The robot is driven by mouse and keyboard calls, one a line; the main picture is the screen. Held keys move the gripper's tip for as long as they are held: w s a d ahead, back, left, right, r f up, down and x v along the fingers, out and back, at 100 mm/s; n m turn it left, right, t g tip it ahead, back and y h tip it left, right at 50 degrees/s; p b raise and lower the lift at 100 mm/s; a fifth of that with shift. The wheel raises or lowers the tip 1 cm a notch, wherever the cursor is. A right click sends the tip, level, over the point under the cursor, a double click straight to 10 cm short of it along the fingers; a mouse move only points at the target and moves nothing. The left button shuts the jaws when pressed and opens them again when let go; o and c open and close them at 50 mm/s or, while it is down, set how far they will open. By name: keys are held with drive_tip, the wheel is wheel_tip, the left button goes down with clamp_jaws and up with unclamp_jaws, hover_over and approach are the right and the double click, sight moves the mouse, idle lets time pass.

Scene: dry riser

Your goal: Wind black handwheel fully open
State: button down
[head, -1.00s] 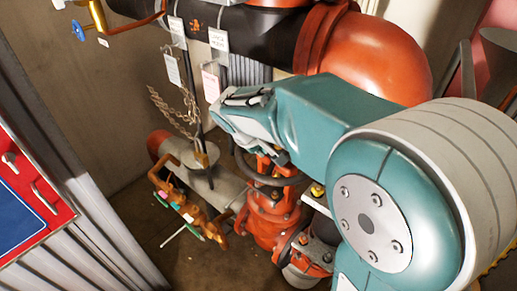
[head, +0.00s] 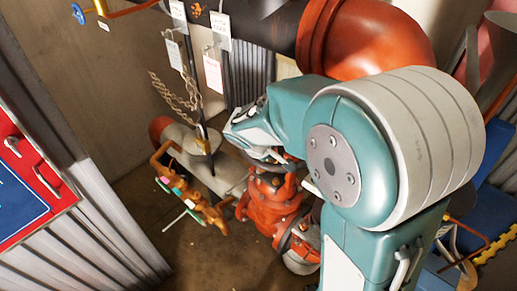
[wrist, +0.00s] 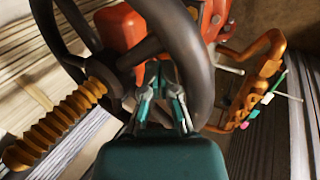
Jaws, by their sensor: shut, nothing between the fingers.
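The black handwheel (wrist: 203,75) fills much of the wrist view, its thick rim curving down the middle and its spokes reaching left to the hub. A ribbed brass-coloured threaded stem (wrist: 50,125) runs out from the hub to the lower left. My gripper (wrist: 160,68) is shut and empty, with its fingertips at the inner side of the rim, close to a spoke. I cannot tell whether they touch it. In the head view my arm hides most of the wheel, above the red valve body (head: 272,208).
A brass pipe assembly (head: 190,195) with coloured tags stands left of the valve. A chain (head: 178,95) and paper tags (head: 212,72) hang behind it. A large red pipe elbow (head: 370,45) is overhead. A red-and-blue panel (head: 40,190) stands at the left. Bare floor shows between.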

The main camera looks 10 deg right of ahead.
drive_tip(key=d, duration=0.1)
drive_tip(key=s+d, duration=0.1)
drive_tip(key=d, duration=0.2)
drive_tip(key=shift+s+d, duration=0.25)
drive_tip(key=shift+s, duration=0.1)
drive_tip(key=shift+a, duration=0.1)
drive_tip(key=r, duration=0.5)
drive_tip(key=shift+a+r, duration=0.2)
drive_tip(key=shift+a, duration=0.15)
drive_tip(key=shift+w, duration=0.1)
